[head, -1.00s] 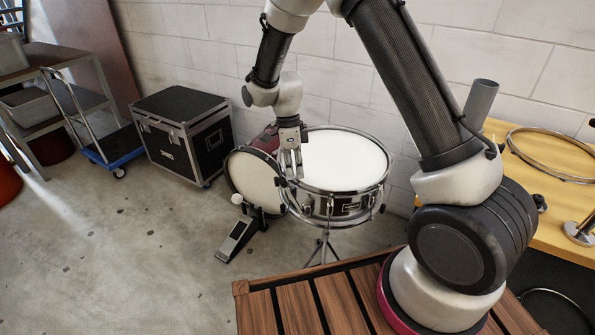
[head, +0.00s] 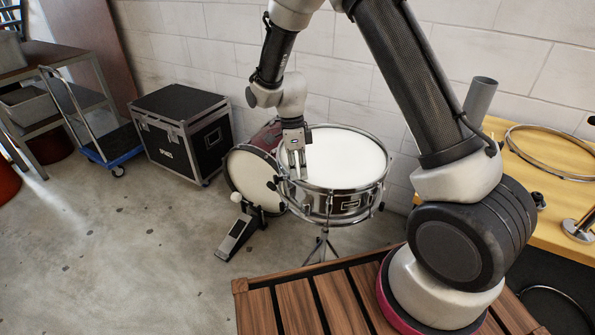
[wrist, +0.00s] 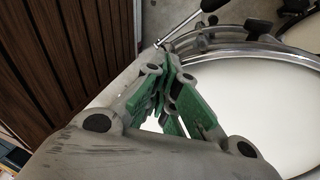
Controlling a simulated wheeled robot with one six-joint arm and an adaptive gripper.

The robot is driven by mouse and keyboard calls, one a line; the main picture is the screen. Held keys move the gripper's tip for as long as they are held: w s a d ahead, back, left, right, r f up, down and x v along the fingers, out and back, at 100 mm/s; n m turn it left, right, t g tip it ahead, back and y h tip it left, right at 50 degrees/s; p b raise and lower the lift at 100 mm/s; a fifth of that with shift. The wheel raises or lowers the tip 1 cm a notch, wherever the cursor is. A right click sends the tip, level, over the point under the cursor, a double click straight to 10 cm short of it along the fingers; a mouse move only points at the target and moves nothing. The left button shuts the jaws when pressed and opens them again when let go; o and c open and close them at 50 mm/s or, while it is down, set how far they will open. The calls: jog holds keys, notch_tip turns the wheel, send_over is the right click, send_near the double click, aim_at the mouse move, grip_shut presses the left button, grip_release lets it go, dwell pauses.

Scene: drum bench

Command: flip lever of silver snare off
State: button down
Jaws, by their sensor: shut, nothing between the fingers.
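The silver snare (head: 345,160) stands on a stand, with a white head and a chrome shell. My gripper (head: 297,174) is shut and empty, pointing down at the snare's left rim. In the wrist view my green-padded fingers (wrist: 170,65) are together beside the snare's rim (wrist: 230,55). A thin silver rod with a dark end (wrist: 185,24) sticks out past the rim near the fingertips; it looks like the lever. In the head view I cannot make out the lever. Whether the fingers touch it, I cannot tell.
A bass drum (head: 250,178) with a pedal (head: 236,236) stands close at the snare's left. A black case (head: 185,130) is farther left. A slatted wooden platform (head: 300,300) lies in front, a yellow bench (head: 555,190) at right.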

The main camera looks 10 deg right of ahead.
jog(key=shift+d+r, duration=0.1)
jog(key=shift+w+d+r, duration=0.1)
jog(key=shift+d+r, duration=0.1)
jog(key=shift+d, duration=0.05)
jog(key=shift+w+d+r, duration=0.15)
jog(key=shift+d+r, duration=0.95)
jog(key=shift+r, duration=0.05)
jog(key=w+a+r, duration=0.4)
jog(key=w+r, duration=0.2)
jog(key=shift+a+r, duration=0.25)
jog(key=shift+r, duration=0.05)
